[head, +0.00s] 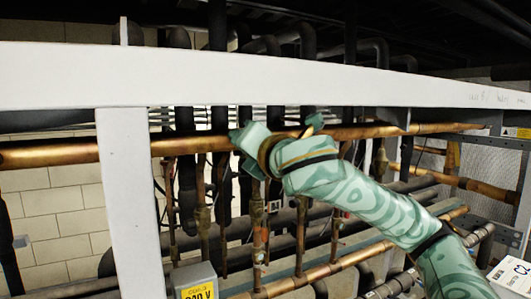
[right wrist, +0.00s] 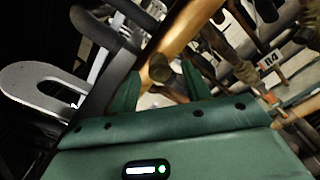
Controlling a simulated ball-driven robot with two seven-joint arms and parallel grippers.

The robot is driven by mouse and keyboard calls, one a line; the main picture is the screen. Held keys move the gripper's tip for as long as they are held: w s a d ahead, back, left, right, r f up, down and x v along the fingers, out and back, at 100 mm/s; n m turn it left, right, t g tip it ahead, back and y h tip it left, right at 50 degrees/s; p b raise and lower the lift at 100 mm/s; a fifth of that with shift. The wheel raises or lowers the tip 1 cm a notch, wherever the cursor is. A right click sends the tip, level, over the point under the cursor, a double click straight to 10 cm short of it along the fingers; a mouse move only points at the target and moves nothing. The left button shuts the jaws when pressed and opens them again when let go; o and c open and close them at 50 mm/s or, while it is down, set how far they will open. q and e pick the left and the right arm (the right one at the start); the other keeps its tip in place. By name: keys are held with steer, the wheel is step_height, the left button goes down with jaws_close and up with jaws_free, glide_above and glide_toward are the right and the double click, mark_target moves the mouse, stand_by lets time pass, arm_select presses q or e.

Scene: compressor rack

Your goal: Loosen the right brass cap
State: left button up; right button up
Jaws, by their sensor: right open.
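My right gripper (head: 248,148) reaches in from the right in the head view, at the long copper pipe behind the white beam. Its green fingers are apart in the right wrist view (right wrist: 160,72). A rounded brass piece (right wrist: 160,68), which looks like a cap, shows between the fingertips at the end of a copper pipe. I cannot tell whether the fingers touch it. In the head view my gripper and wrist hide that spot, so I cannot tell which of the caps it is. My left gripper is not in view.
A white beam (head: 200,78) crosses above the gripper, and a white post (head: 131,200) stands left. The copper pipe (head: 80,153) runs across behind. Several vertical pipes and valves stand below. A grey box with a yellow label (head: 196,284) is at the bottom.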

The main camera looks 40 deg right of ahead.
steer(key=b+v, duration=0.9)
steer(key=v, duration=0.6)
steer(key=shift+s, duration=0.15)
